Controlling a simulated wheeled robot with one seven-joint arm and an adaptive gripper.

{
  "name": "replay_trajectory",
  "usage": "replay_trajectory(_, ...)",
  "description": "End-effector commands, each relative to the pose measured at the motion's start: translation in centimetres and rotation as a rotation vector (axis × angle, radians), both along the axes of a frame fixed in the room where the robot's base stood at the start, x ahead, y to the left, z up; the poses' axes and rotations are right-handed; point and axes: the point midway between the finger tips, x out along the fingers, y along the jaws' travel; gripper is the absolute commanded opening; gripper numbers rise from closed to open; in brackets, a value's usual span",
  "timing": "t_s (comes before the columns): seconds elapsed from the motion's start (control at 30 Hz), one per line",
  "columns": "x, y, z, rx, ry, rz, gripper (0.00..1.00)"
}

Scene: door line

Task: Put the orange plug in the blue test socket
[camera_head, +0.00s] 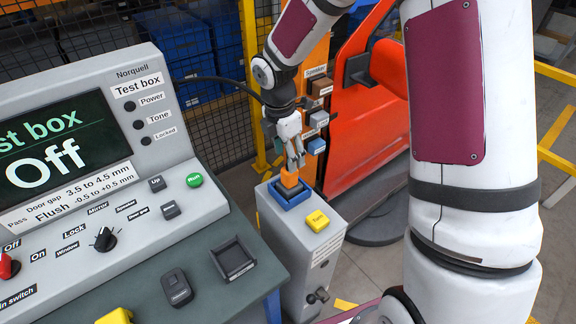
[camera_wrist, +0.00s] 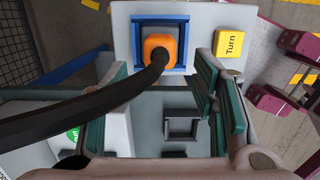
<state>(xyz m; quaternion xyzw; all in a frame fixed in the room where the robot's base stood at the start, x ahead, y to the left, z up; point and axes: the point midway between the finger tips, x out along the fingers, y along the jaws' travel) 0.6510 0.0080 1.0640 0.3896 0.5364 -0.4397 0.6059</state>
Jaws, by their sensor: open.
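The orange plug (camera_head: 289,179) stands within the blue test socket (camera_head: 282,206) on top of a grey post. In the wrist view the orange plug (camera_wrist: 172,39) sits inside the square frame of the blue socket (camera_wrist: 136,35). How deep it sits cannot be told. A thick black cable (camera_wrist: 125,95) runs from the plug toward the lower left. My gripper (camera_head: 293,160) is just above the plug, pointing down. In the wrist view its green-padded fingers (camera_wrist: 162,72) are apart, with the cable passing between them and nothing gripped.
A yellow Turn button (camera_head: 317,220) is beside the socket on the post. The test box console (camera_head: 120,170) stands at left, its screen reading "Test box Off". An empty dark square holder (camera_head: 233,260) is on the bench. A red door (camera_head: 365,110) and labelled blocks are behind my gripper.

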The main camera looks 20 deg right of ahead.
Motion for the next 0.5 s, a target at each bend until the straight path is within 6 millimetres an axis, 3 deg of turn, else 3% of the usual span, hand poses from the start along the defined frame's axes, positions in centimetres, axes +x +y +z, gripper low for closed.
replay_trajectory(0.13, 0.0, 0.3, 2.7, 0.0, -0.004, -0.002, 0.53)
replay_trajectory(0.37, -0.2, 0.5, 4.8, 0.0, -0.002, -0.006, 0.53)
replay_trajectory(0.5, -1.2, 0.2, 7.0, -0.011, -0.037, -0.095, 0.53)
